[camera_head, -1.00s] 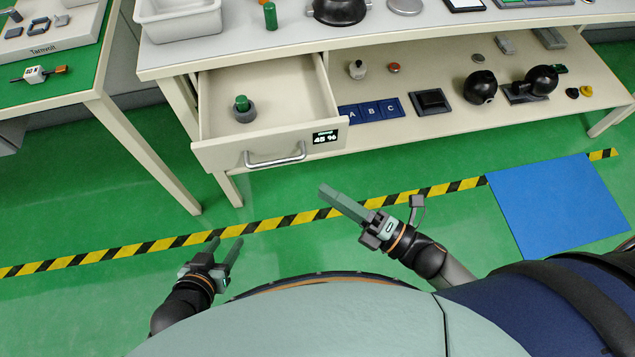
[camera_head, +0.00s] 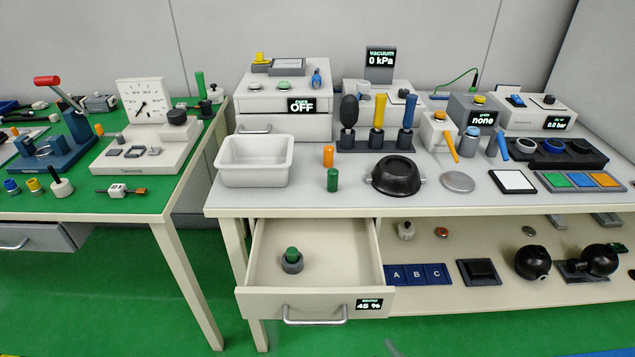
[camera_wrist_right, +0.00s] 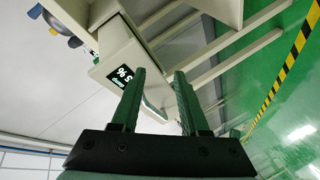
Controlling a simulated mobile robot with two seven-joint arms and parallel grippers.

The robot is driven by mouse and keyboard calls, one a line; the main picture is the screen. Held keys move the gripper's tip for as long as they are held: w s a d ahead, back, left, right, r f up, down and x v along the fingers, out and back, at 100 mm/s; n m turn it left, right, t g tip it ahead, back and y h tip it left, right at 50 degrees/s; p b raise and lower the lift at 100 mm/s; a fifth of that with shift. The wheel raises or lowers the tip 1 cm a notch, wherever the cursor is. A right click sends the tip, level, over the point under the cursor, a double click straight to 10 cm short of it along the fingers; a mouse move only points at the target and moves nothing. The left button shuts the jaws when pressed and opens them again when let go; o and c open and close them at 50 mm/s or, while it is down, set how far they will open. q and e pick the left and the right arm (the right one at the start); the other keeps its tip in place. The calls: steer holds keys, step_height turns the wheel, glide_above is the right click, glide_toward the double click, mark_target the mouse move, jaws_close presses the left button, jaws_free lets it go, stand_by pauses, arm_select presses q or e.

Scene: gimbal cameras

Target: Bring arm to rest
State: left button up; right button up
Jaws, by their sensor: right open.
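My right gripper (camera_wrist_right: 160,73) is open in the right wrist view, its two green fingers apart with nothing held between them. The drawer front with its small display (camera_wrist_right: 120,76) lies beyond the fingers, and I see no contact. In the head view only a small grey-green tip (camera_head: 392,348), probably of a right finger, shows at the bottom edge. My left gripper is outside both current views.
The open drawer (camera_head: 335,300) juts out below the workbench (camera_head: 440,208) and holds a green-topped piece (camera_head: 292,259). A lower shelf (camera_head: 470,298) carries several items. A green-topped table (camera_head: 140,207) stands at left. Green floor lies clear in front.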

steer(key=s+f+m+g+h+p, duration=0.25)
steer(key=s+f+m+g, duration=0.3)
steer(key=m, duration=0.75)
arm_select(q)
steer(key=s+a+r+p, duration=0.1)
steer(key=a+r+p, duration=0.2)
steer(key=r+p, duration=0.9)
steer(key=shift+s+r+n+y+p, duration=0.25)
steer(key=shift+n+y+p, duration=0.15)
steer(key=shift+p, duration=0.8)
arm_select(e)
steer(key=s+d+r+h, duration=0.1)
steer(key=d+r, duration=0.2)
steer(key=r, duration=0.9)
steer(key=shift+s+d, duration=0.15)
steer(key=shift+d, duration=0.2)
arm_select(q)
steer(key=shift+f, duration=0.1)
arm_select(e)
steer(key=shift+f, duration=0.1)
